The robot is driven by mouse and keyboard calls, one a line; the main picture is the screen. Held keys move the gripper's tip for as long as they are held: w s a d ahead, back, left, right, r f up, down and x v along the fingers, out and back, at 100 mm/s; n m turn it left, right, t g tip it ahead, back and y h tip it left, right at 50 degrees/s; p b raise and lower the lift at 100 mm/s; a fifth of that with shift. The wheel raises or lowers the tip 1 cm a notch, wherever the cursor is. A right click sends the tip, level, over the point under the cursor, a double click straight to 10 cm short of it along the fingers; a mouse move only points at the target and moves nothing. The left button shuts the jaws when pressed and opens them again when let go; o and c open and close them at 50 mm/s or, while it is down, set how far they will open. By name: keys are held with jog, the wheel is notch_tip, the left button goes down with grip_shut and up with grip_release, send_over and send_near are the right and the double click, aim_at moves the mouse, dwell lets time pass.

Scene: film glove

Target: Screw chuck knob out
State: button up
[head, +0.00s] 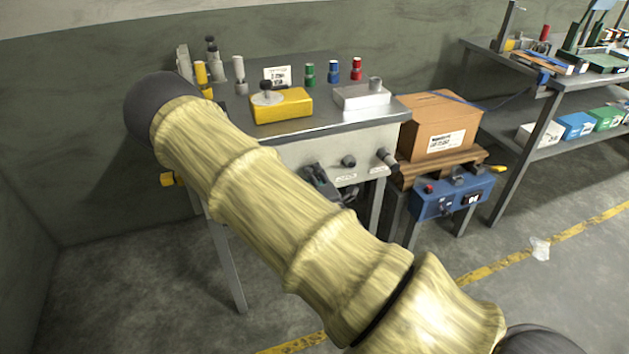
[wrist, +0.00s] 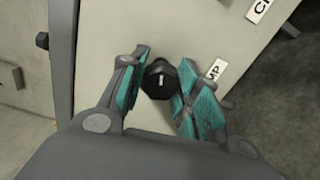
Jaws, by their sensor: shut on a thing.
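My gripper (wrist: 160,83) has its teal-padded fingers closed on a black knob (wrist: 161,79) with a white mark, on the pale bench front panel (wrist: 195,30). A partly hidden label (wrist: 215,71) ending in "MP" is beside this knob. In the head view, my gripper (head: 318,184) is at the panel, partly hidden behind my arm. A dark knob (head: 348,161) and a protruding dark-ended part (head: 388,158) are to its right. I cannot tell which label belongs to the held knob.
The metal bench top (head: 225,95) carries a yellow block (head: 284,107), a pale block (head: 361,97) and several coloured cylinders. A cardboard box (head: 438,125) and a blue unit (head: 452,197) stand right of the bench. Open floor lies in front, with a yellow line (head: 480,273).

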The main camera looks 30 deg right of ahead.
jog(key=shift+w+r+n+b, duration=0.1)
jog(key=shift+n+b, duration=0.25)
jog(key=shift+n, duration=0.65)
jog(key=o, duration=1)
jog(key=shift+d, duration=0.1)
jog(key=v, duration=1.2)
